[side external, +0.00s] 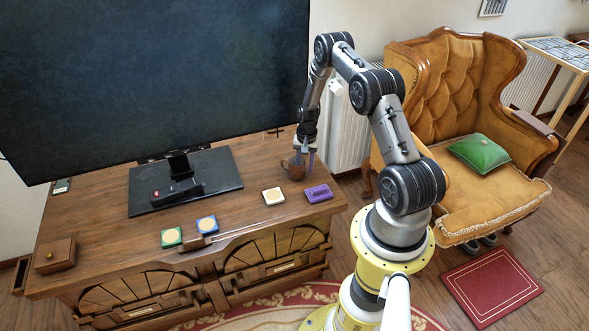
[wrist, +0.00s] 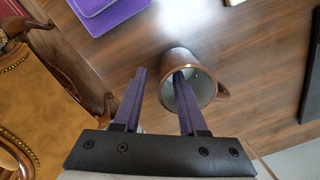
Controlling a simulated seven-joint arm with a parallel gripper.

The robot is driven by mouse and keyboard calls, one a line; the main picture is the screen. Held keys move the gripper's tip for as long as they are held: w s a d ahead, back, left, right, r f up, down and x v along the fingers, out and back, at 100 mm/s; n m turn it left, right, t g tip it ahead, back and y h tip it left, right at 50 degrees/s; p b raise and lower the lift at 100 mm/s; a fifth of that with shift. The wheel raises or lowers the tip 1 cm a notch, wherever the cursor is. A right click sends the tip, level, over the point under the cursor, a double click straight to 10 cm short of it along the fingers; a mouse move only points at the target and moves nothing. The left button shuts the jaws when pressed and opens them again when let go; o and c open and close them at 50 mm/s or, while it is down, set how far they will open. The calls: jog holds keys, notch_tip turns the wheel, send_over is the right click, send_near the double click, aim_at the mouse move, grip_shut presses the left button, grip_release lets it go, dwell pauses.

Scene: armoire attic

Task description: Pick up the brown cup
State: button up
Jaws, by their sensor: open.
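The brown cup (side external: 292,170) stands at the right end of the wooden desk top. It also shows in the wrist view (wrist: 204,84), with its mouth toward the camera and its handle at the right. My gripper (side external: 305,160) points down at the cup and is open. In the wrist view, my gripper (wrist: 159,72) has its left finger outside the cup, to the left. Its right finger overlaps the cup's mouth, so the cup's left wall appears between the two fingers. I cannot tell whether either finger touches the cup.
A purple box-like item (side external: 318,193) and a white coaster (side external: 273,196) lie in front of the cup. A large monitor (side external: 150,70) stands on the desk (side external: 110,225) to the left. A white radiator (side external: 345,125) and an orange armchair (side external: 455,90) are to the right.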

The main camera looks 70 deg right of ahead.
jog(key=shift+f, duration=0.1)
jog(key=shift+c, duration=0.2)
grip_shut()
dwell(1.2)
